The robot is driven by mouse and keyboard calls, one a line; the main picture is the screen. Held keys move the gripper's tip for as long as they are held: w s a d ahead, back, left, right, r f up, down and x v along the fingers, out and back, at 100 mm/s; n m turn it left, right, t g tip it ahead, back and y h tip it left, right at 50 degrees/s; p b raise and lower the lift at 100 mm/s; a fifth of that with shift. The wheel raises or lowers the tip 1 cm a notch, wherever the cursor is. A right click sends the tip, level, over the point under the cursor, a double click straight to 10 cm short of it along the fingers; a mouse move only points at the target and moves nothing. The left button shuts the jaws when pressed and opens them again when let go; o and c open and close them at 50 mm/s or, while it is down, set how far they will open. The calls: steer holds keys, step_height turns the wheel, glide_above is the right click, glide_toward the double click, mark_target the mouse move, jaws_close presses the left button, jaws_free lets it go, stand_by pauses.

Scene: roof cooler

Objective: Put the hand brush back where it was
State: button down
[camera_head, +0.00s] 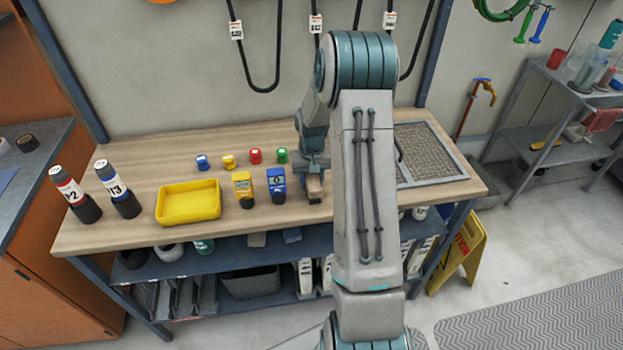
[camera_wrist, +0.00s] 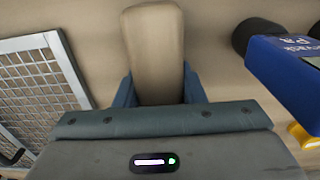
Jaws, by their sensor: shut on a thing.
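My gripper (camera_head: 313,172) is low over the wooden workbench (camera_head: 150,160), between the blue meter and the mesh panel. It is shut on the hand brush (camera_head: 314,190), of which a plain tan wooden end shows. In the wrist view the brush (camera_wrist: 153,45) sticks out straight between the two blue fingers of my gripper (camera_wrist: 160,95). Its bristles are hidden. I cannot tell whether the brush touches the bench top.
A blue meter (camera_head: 276,183) stands close left of my gripper, with a yellow meter (camera_head: 243,188) and yellow tray (camera_head: 188,203) beyond. A framed mesh panel (camera_head: 462,178) lies right.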

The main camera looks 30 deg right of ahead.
steer(key=shift+f, duration=0.25)
steer(key=c, duration=0.9)
jaws_free()
steer(key=shift+r, duration=0.1)
steer(key=shift+r, duration=0.1)
